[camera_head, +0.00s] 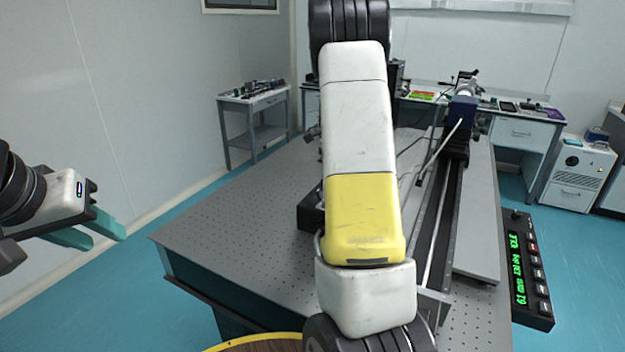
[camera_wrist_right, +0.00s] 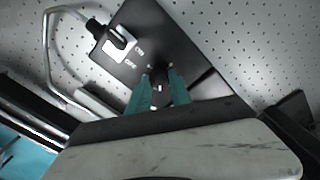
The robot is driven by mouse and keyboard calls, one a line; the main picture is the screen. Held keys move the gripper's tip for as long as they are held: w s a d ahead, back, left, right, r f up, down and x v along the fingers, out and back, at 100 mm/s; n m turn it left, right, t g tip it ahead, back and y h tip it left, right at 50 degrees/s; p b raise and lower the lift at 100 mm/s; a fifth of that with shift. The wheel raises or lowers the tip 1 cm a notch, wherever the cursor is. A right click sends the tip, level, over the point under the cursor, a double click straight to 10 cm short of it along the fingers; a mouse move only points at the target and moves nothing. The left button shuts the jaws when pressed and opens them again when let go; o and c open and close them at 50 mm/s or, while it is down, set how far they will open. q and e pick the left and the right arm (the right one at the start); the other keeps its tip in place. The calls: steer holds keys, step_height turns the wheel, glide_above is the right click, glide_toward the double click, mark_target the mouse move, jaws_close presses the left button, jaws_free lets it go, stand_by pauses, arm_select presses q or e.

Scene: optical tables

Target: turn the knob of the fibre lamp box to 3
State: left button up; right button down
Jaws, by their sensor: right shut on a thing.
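The fibre lamp box is a black box (camera_wrist_right: 200,60) on the perforated table top in the right wrist view. Its dark knob (camera_wrist_right: 158,78) sits between the teal fingers of my right gripper (camera_wrist_right: 158,90), which is shut on it. In the head view my right arm hides the knob and right gripper; a dark box edge (camera_head: 309,211) shows beside the arm. My left gripper (camera_head: 106,240) is open and empty, left of the table.
The optical table (camera_head: 235,210) has bare room on its left. A long rail (camera_head: 437,215) runs along its right side. A black device with green digits (camera_head: 518,270) is at the right edge. A bent light-coloured tube (camera_wrist_right: 48,55) lies near the box in the wrist view.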

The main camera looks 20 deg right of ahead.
stand_by(0.4)
steer(key=c, duration=1.2)
jaws_free()
steer(key=shift+o, duration=0.2)
step_height(320, 180, up, 7)
steer(key=shift+f, duration=0.1)
steer(key=shift+r, duration=0.55)
